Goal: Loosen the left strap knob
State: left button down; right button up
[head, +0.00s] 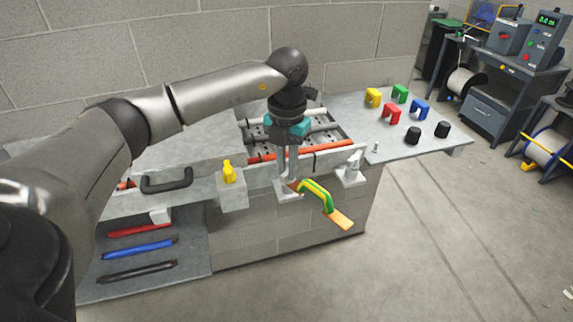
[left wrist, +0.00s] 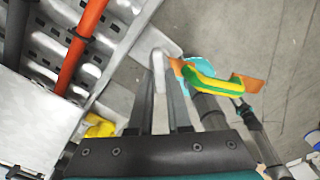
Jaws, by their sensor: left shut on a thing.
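My left gripper (head: 286,180) points down at the front edge of the trench, its fingers shut on the left strap knob (left wrist: 159,66). The fingers hide most of this pale grey knob in the head view. A green-and-yellow strap (head: 318,191) has one copper-coloured end at the left knob's block. It arches to the right, and its other orange end (head: 341,219) hangs free in front of the wall. The strap also shows in the left wrist view (left wrist: 212,83). The right strap knob (head: 353,162), grey and winged, stands on its own block, apart from the strap.
A yellow knob (head: 228,173) stands on a block left of my gripper. Orange and grey pipes (head: 315,149) lie in the trench behind. Coloured clips (head: 391,113) and black caps (head: 412,135) sit on the right slab. A lid handle (head: 167,181) is at left.

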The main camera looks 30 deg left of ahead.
pick_arm(q)
jog(key=shift+r+n, duration=0.1)
jog(key=shift+n, duration=0.5)
jog(key=shift+w, duration=0.1)
jog(key=c, duration=0.9)
grip_release()
jog(key=shift+o, duration=0.2)
notch_tip(320, 180, up, 15)
